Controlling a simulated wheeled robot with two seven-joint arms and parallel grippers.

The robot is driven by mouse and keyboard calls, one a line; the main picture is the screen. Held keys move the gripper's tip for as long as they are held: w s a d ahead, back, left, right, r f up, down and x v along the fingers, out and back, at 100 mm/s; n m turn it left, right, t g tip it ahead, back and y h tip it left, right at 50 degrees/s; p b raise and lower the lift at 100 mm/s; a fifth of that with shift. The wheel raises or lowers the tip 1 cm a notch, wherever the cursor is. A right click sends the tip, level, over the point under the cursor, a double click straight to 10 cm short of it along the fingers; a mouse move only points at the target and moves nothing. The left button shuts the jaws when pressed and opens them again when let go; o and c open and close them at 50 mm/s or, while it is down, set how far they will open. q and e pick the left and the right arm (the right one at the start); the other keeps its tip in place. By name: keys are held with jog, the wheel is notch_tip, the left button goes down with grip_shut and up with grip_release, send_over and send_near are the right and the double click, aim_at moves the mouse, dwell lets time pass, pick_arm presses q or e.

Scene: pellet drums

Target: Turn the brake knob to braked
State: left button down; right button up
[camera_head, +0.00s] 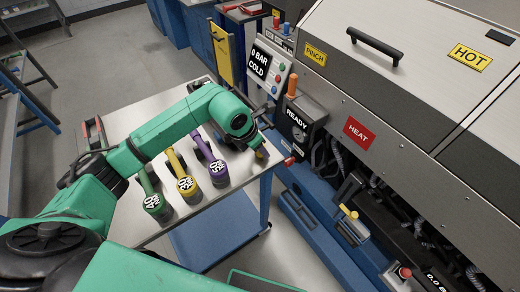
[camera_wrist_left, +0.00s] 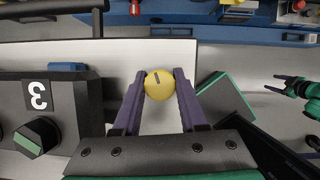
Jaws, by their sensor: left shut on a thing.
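A round yellow knob (camera_wrist_left: 158,88) with a short dark line on its top shows in the left wrist view. The words or marks of the knob's positions are not readable. A small green and black arm shape, seemingly my right arm (camera_wrist_left: 296,88), shows at the wrist view's right edge, too small to read.
The cart top (camera_head: 130,118) holds a green-handled tool (camera_head: 151,195), a yellow-handled one (camera_head: 184,180) and a purple-handled one (camera_head: 214,165). A machine with a HEAT plate (camera_head: 358,132) stands to the right.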

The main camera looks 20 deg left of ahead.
pick_arm(q)
jog(key=n+y+b, duration=0.1)
jog(key=n+b, duration=0.1)
jog(key=n, duration=0.1)
jog(key=shift+f+n+t, duration=0.1)
jog(key=shift+n+t, duration=0.3)
jog(key=n+y+b, duration=0.2)
jog(key=n+b, duration=0.1)
jog(key=n, duration=0.1)
jog(key=shift+w+n, duration=0.1)
jog(key=shift+n, duration=0.2)
jog(key=n+y+b, duration=0.1)
jog(key=n+b, duration=0.2)
jog(key=n, duration=0.1)
jog(key=shift+y, duration=0.3)
jog(key=shift+r+n+g+y+b, duration=0.25)
jog(key=shift+n+b, duration=0.25)
jog(key=shift+n, duration=0.4)
jog(key=shift+c, duration=2.3)
grip_release()
jog(key=shift+f, duration=0.1)
